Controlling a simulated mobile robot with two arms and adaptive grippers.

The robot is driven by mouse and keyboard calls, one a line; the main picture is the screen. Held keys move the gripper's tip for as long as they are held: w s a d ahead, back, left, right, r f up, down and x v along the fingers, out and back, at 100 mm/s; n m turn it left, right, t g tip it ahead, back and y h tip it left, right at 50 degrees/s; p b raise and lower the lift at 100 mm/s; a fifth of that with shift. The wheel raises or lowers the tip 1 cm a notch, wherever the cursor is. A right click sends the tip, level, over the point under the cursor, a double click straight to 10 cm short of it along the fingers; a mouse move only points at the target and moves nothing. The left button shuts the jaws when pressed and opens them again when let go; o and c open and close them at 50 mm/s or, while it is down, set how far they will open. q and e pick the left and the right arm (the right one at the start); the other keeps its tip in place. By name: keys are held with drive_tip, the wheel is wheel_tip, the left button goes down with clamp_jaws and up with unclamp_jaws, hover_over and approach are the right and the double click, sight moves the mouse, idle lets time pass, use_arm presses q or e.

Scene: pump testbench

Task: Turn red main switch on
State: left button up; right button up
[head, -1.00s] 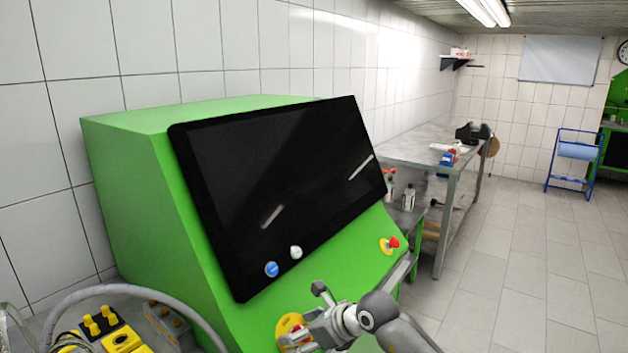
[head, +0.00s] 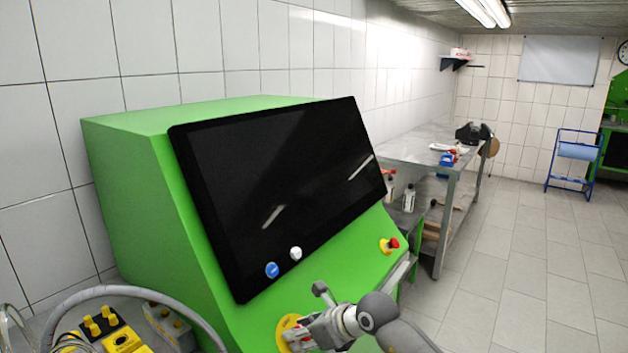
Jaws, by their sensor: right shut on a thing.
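The red main switch (head: 295,343) sits on a round yellow plate (head: 287,325) at the lower front of the green console (head: 130,170). My right gripper (head: 298,338) is at the switch, its fingers shut on the red knob. The fingers hide most of the knob, so I cannot tell its exact angle. The large screen (head: 280,190) on the console is black, with only light reflections on it. My left gripper does not show.
A red emergency button on yellow (head: 391,244) sits to the right on the console. A blue button (head: 272,270) and a white button (head: 296,253) are below the screen. A grey hose (head: 150,292) and yellow connectors (head: 122,339) lie at lower left. A workbench (head: 410,150) stands behind.

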drive_tip(key=shift+m+p, duration=0.9)
drive_tip(key=shift+m, duration=0.7)
drive_tip(key=o, duration=1.2)
drive_tip(key=shift+p+v, duration=1)
drive_tip(key=shift+v, duration=0.15)
drive_tip(key=p+v, duration=0.2)
drive_tip(key=v, duration=0.1)
drive_tip(key=shift+s+d+r, duration=0.15)
drive_tip(key=shift+d+r, duration=0.1)
